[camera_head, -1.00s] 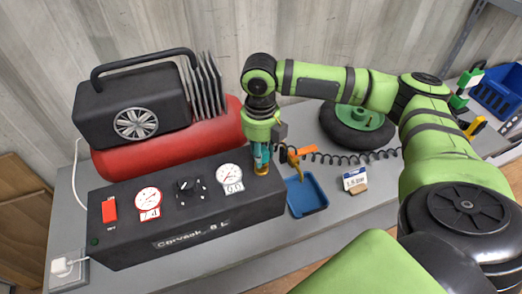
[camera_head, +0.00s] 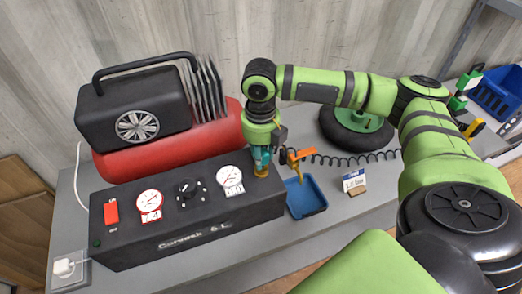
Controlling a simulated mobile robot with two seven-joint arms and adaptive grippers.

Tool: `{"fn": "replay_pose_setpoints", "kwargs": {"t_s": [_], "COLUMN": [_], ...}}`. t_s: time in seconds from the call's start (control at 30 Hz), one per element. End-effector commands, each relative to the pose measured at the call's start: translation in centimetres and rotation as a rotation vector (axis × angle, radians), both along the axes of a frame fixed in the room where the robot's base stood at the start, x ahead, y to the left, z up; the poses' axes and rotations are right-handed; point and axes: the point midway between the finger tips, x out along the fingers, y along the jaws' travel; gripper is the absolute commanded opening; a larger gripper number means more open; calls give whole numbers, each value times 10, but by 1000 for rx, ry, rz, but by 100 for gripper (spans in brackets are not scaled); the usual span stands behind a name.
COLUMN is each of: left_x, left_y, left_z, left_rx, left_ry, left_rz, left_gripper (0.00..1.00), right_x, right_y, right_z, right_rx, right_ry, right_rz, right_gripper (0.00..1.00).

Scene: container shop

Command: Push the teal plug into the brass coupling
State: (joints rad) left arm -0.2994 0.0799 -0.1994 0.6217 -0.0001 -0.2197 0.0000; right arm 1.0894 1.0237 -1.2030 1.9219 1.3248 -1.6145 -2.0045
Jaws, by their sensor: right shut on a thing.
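My right gripper (camera_head: 262,150) points down at the right end of the black control panel. It is shut on the teal plug (camera_head: 261,158), which shows only in part between the fingers. The brass coupling (camera_head: 261,171) is on the panel top directly below the plug. The plug's lower end is at the coupling; how deep it sits, I cannot tell. An orange piece (camera_head: 298,155) is just right of the gripper, with the black coiled hose (camera_head: 350,159) running right from it. My left gripper is not in view.
The black panel (camera_head: 150,240) has two gauges, a knob and a red switch. A red tank (camera_head: 215,138) with a black motor stands behind it. A blue tray (camera_head: 308,200), a small price sign (camera_head: 354,183) and a black wheel (camera_head: 345,138) are to the right.

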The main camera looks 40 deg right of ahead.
Motion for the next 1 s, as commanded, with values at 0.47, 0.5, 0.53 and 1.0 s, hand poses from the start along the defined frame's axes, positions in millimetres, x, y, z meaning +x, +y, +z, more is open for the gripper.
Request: {"fn": "replay_pose_setpoints", "kwargs": {"t_s": [0.47,0.5,0.53,1.0], "left_x": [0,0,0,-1], "left_y": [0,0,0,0], "left_z": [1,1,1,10], "left_rx": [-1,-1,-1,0], "left_ry": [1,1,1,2], "left_rz": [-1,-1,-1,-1], "left_gripper": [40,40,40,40], "right_x": [0,0,0,0], "right_y": [0,0,0,1], "right_z": [0,0,0,2], "right_rx": [-1,-1,-1,0], "right_ry": [-3,-3,-3,-2], "right_rz": [0,0,0,0], "right_gripper": [6,6,6,6]}}
